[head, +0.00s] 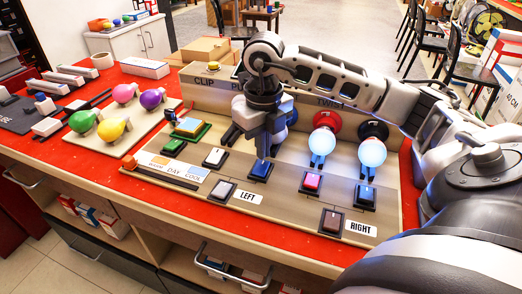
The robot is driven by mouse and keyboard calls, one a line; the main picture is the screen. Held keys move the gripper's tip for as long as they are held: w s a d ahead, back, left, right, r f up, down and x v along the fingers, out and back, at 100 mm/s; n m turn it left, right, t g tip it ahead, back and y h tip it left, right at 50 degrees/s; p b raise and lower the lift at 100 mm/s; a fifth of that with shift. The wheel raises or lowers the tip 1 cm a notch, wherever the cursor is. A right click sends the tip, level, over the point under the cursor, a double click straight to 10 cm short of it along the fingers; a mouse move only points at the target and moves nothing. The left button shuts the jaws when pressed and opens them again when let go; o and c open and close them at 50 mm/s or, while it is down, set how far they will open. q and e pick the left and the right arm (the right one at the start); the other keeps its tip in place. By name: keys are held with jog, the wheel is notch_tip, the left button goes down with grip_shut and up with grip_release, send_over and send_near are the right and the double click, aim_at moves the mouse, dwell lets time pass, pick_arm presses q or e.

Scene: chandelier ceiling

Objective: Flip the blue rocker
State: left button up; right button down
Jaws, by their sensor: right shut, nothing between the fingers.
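The blue rocker (260,171) sits in a dark frame on the wooden board (285,205), between a white rocker (215,157) and a red rocker (312,182). My right gripper (263,156) points down from above with its fingers shut and empty. Its tips are at the blue rocker's far edge in the picture; I cannot tell whether they touch it. Another dark blue rocker (366,196) lies at the right end of the row. My left gripper is out of view.
Two lit bulbs (322,142) (372,152) stand behind the row. Front rockers sit by the LEFT label (247,198) and the RIGHT label (360,229). Several coloured bulbs (125,92) lie on the left. My right arm hides part of the back panel (210,92).

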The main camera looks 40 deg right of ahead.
aim_at(263, 162)
jog(key=shift+f+b, duration=0.8)
jog(key=shift+f, duration=0.2)
dwell(0.8)
jog(key=shift+r, duration=0.15)
notch_tip(263, 162, up, 7)
jog(key=p, duration=0.5)
jog(key=shift+p, duration=0.35)
dwell(0.4)
